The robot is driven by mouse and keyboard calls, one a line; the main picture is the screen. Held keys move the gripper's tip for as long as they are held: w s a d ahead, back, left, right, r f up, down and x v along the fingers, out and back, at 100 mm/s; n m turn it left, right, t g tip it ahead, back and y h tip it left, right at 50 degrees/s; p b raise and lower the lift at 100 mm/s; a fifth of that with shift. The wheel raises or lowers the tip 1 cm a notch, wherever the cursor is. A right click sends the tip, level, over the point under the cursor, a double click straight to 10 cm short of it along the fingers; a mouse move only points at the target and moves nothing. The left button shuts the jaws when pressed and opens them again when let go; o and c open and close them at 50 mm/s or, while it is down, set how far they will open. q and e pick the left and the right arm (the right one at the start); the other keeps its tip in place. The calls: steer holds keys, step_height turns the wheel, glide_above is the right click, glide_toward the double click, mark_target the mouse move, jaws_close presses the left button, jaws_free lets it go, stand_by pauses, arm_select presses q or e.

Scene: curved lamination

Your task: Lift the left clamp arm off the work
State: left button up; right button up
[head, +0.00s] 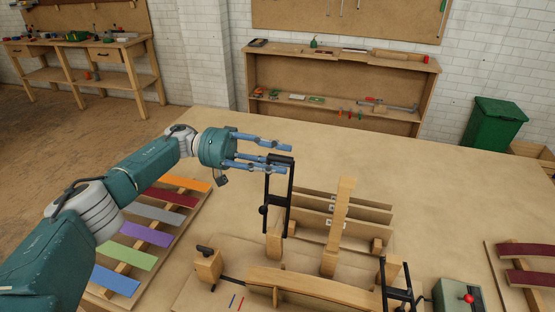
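The left clamp arm (266,198) is a black frame with a crossbar on top, standing nearly upright on a wooden block at the left of the bending form. My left gripper (286,152) is at its top. Its blue fingers point right and look straight and spread, with a gap between them. The lower fingers overlap the crossbar in the picture; whether they touch it I cannot tell. The work (312,285), a pale, gently curved wooden strip, lies along the front. A second black clamp arm (386,275) stands at the right, partly cut off. My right gripper is not in view.
Upright boards (355,207) and a tall wooden post (338,222) stand just right of the left clamp. A rack of coloured strips (157,212) lies under my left arm. A green box with a red knob (452,296) is at front right. The table's back is clear.

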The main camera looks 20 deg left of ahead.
arm_select(q)
step_height(320, 180, up, 10)
stand_by(0.3)
steer(key=shift+f, duration=0.1)
